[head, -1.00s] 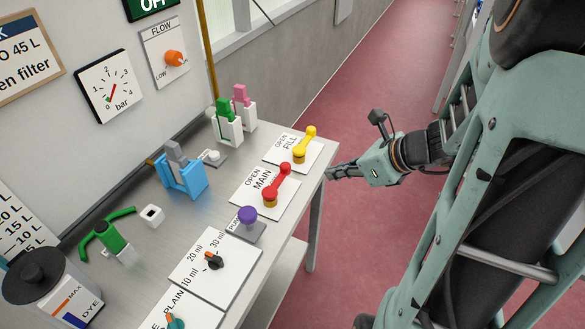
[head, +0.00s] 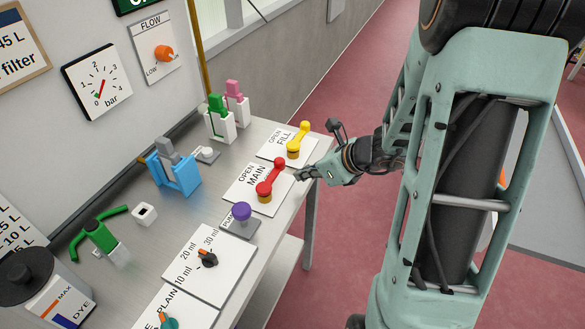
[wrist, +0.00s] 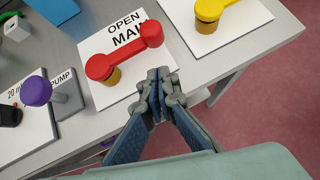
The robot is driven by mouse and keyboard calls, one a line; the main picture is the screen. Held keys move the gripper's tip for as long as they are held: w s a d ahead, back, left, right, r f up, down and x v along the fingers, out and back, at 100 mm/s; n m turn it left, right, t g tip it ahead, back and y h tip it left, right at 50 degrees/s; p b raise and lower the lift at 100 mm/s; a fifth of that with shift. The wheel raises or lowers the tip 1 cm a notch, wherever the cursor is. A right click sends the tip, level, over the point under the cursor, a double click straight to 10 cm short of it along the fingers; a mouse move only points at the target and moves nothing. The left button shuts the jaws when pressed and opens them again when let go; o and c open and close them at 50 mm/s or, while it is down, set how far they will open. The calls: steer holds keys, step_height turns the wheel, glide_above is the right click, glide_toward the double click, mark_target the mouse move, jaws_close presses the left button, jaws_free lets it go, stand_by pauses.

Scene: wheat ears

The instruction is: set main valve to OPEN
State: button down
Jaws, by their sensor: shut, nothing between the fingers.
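The main valve is a red lever handle (head: 271,177) on a brass stem, on a white plate (head: 240,192) marked OPEN and MAIN. In the head view the handle points up and to the right from its stem, away from the OPEN word. The red handle shows large in the wrist view (wrist: 126,50), its round end near the plate's right side. My gripper (head: 304,175) is at the table's right edge, just right of the handle. In the wrist view my gripper (wrist: 158,82) is shut and empty, its fingertips just below the handle's free end and apparently apart from it.
A yellow FILL valve (head: 298,140) stands just behind the red one. A purple PUMP knob (head: 241,211) and a dial plate (head: 209,262) are in front. A blue clamp-like fixture (head: 174,172) stands to the left.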

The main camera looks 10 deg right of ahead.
mark_target(284, 169)
steer(key=shift+w+a+r, duration=0.2)
steer(key=shift+w+a, duration=0.95)
steer(key=shift+w, duration=0.25)
steer(key=shift+p, duration=0.35)
